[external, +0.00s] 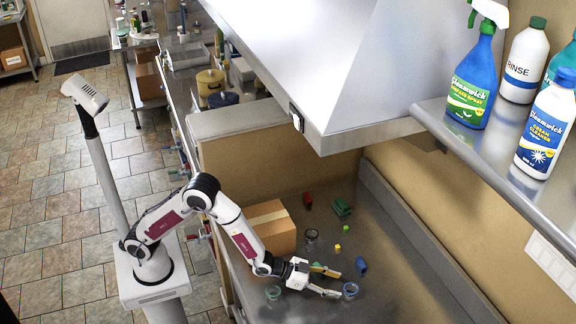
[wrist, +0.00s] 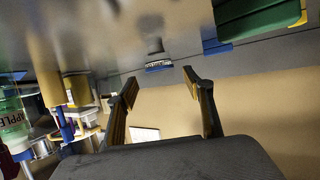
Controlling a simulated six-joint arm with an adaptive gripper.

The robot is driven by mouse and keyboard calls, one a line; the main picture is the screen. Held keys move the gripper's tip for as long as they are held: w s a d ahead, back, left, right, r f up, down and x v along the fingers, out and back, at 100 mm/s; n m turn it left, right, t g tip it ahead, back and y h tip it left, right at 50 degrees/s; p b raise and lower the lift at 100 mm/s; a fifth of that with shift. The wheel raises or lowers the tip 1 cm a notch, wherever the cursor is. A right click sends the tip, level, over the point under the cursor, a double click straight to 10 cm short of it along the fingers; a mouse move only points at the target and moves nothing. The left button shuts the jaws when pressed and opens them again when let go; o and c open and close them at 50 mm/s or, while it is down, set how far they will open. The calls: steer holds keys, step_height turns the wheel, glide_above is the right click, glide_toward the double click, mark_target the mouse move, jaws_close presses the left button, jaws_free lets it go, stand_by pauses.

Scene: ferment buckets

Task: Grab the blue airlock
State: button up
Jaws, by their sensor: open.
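My gripper (external: 338,284) is open, low over the steel counter, its two fingers apart with nothing between them. In the wrist view the fingertips (wrist: 160,76) frame a gap. A small blue ring-shaped piece (external: 350,290) lies just beyond the fingertips in the external view. A solid blue piece (external: 361,265) stands slightly farther back. I cannot tell for sure which of the two is the airlock. In the wrist view a small dark piece with a blue, pale-striped edge (wrist: 158,65) shows ahead of the gap between the fingertips, apart from them.
A teal ring (external: 273,292) lies left of my gripper. A cardboard box (external: 268,228), a clear jar (external: 311,236), a yellow cube (external: 337,248), a red piece (external: 307,200) and a green piece (external: 341,206) stand behind. The back wall is right; a hood hangs above.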

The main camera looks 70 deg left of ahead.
mark_target(351, 289)
steer(key=shift+x, duration=1.1)
steer(key=shift+x, duration=2.55)
steer(key=shift+s+f, duration=0.1)
steer(key=c, duration=1)
